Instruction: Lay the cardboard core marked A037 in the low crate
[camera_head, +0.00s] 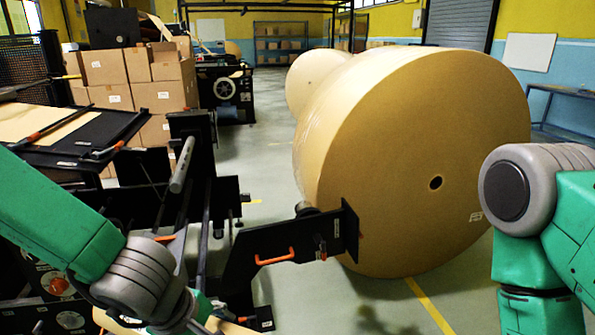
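I cannot make out a cardboard core marked A037 or a low crate in the head view. A tan surface (232,327) shows at the bottom edge beside my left forearm, mostly cut off, and I cannot tell what it is. My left arm comes in from the left and runs down past the bottom edge, so its gripper is out of view. My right arm stands at the right edge, bent downward, and its gripper is also out of view.
A huge kraft paper roll (400,140) fills the centre right, with another roll (312,75) behind. A black machine frame with a bracket arm (280,250) and orange handle (274,257) stands in front. Stacked cardboard boxes (160,95) are at back left. An open aisle runs between.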

